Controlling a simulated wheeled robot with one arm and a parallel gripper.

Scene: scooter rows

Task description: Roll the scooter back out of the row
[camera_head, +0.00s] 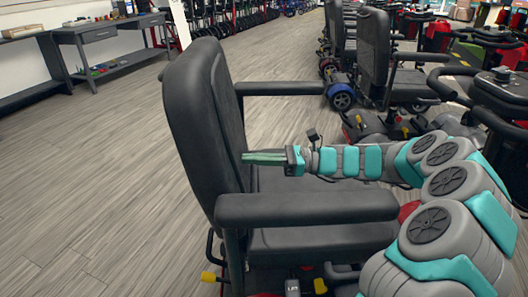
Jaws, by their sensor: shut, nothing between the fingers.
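A mobility scooter with a black seat stands close in front of me; its tall backrest (205,120) is at the picture's left middle. Its near armrest (305,208) and far armrest (280,88) reach to the right. My arm comes in from the right over the seat (320,240). My gripper (246,158) is shut and empty, its teal fingers pointing left at the front face of the backrest. I cannot tell whether the tips touch it. The scooter's wheels are mostly hidden or out of frame.
More scooters stand in a row behind and to the right, the nearest with a dark backrest (373,55) and a blue wheel (342,98). Handlebars (500,90) crowd the right edge. A grey workbench (110,30) stands at the back left. The wooden floor (90,170) on the left is clear.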

